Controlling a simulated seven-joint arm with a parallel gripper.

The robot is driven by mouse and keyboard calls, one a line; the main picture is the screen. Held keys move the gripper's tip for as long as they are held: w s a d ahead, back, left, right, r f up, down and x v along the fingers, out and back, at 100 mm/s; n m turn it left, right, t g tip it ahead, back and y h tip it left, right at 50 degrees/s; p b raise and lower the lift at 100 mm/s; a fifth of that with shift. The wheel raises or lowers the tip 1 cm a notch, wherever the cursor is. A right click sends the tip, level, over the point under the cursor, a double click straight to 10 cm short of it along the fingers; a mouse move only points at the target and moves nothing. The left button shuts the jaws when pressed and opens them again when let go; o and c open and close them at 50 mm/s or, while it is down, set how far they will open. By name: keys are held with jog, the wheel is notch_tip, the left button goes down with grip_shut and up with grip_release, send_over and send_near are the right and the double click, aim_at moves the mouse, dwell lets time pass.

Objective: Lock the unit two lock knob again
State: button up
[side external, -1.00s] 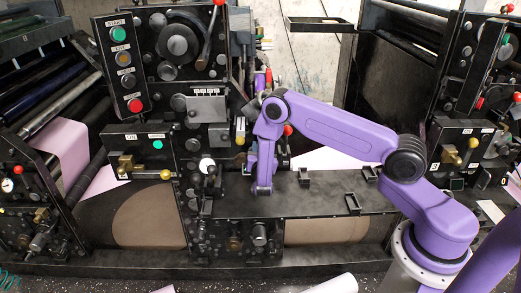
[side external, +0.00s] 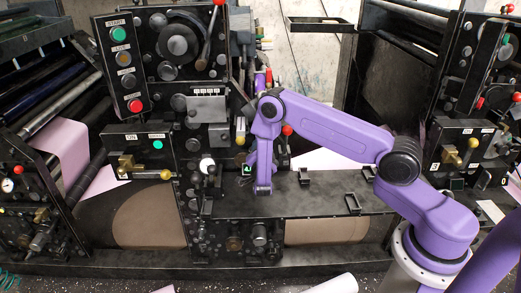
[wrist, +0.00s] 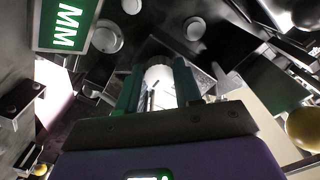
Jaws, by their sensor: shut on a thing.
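The lock knob (wrist: 158,76) shows in the wrist view as a pale, ridged round knob with a dark line on its face. My gripper (wrist: 158,68) is shut on it, with one teal finger on each side. Which unit the knob belongs to cannot be read. In the side view my purple wrist hangs in front of the middle press unit (side external: 182,215), with a small green light showing on its left. The fingers and their contact with the knob are hard to make out there.
A black ledge (side external: 325,203) with small brackets runs right of my wrist. A red-tipped lever (side external: 287,130) stands close behind my arm. A yellow ball handle (side external: 166,174) is to the left. The wrist view shows a green sign (wrist: 68,22) and a large yellow ball (wrist: 304,129).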

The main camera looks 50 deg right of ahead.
dwell(0.4)
jog(key=o, duration=1)
jog(key=shift+o, duration=0.2)
jog(key=v, duration=1.7)
jog(key=shift+s+a, duration=0.2)
